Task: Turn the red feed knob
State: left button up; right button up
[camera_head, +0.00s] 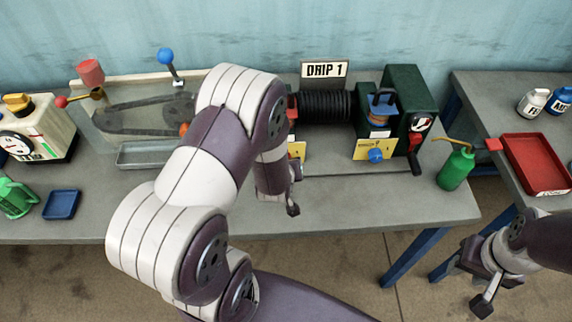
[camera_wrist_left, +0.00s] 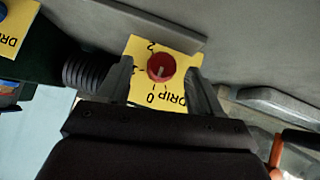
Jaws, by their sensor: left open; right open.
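The red feed knob (camera_wrist_left: 161,67) sits on a yellow plate (camera_wrist_left: 148,47) with a numbered dial and the word DRIP. In the left wrist view, the fingers of my left gripper (camera_wrist_left: 159,76) are open, one on each side of the knob. A gap shows on both sides; I cannot tell how deep the fingers reach. In the head view my left gripper (camera_head: 283,190) is in front of the machine, and my arm hides the knob, leaving a sliver of the yellow plate (camera_head: 298,150). My right gripper (camera_head: 480,283) is open and empty off the table's front edge.
A second yellow plate with a blue knob (camera_head: 376,155) is to the right, below a dark green box (camera_head: 407,95). A green oil bottle (camera_head: 456,169) stands near the table's right end. A red tray (camera_head: 537,165) lies on the other table.

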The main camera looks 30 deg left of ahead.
pick_arm(q)
jog(key=shift+x, duration=1)
jog(key=shift+a, duration=0.15)
jog(key=c, duration=1.1)
jog(key=shift+o, duration=0.2)
